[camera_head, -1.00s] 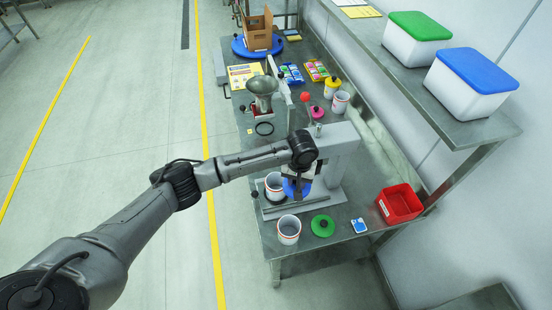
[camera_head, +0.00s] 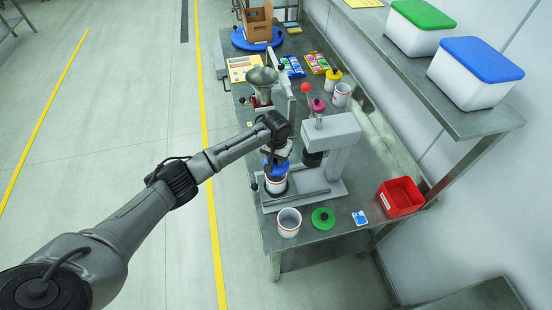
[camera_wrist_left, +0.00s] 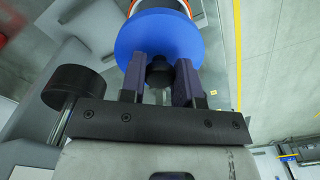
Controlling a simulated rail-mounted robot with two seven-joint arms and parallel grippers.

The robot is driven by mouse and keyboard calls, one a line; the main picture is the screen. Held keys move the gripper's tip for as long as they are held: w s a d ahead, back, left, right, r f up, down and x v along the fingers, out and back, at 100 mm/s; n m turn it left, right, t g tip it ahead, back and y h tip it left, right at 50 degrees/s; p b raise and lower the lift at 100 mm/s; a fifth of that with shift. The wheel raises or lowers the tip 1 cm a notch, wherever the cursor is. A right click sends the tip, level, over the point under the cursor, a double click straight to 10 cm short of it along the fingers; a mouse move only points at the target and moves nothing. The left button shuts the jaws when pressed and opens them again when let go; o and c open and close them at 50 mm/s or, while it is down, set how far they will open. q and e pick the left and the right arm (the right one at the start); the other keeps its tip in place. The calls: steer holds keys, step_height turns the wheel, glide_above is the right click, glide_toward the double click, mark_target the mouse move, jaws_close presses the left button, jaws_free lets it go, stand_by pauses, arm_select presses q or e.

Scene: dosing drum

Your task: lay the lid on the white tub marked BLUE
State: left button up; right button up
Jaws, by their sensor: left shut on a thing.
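A blue lid (camera_head: 275,168) with a black knob hangs in my left gripper (camera_head: 277,155). The lid is right over a white tub (camera_head: 276,186) with an orange-red band, which stands on the grey press base. I cannot tell whether lid and tub touch. No marking on the tub is readable. In the left wrist view my gripper (camera_wrist_left: 158,80) is shut on the knob of the blue lid (camera_wrist_left: 155,35). Part of the tub (camera_wrist_left: 170,5) shows past the lid's far edge. My right gripper is out of view.
The grey press (camera_head: 335,135) stands just right of the tub. An open white tub (camera_head: 289,222), a green lid (camera_head: 323,218) and a red bin (camera_head: 401,197) are at the table's near end. A metal funnel (camera_head: 262,77) stands behind. Above right, a shelf holds two large lidded boxes.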

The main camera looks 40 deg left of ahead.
mark_target(276, 164)
arm_select(q)
steer(key=shift+f+b, duration=1.55)
steer(key=shift+b, duration=0.15)
steer(key=shift+f, duration=0.7)
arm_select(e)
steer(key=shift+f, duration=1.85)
arm_select(q)
steer(key=shift+s+p, duration=0.15)
steer(key=shift+p, duration=0.55)
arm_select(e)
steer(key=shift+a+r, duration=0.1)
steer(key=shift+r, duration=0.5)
arm_select(q)
steer(key=shift+f+p, duration=0.1)
steer(key=shift+p, duration=0.35)
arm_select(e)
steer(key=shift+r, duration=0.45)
arm_select(q)
steer(key=shift+p, duration=0.35)
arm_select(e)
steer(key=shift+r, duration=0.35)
arm_select(q)
steer(key=shift+f, duration=0.1)
steer(key=shift+f, duration=0.35)
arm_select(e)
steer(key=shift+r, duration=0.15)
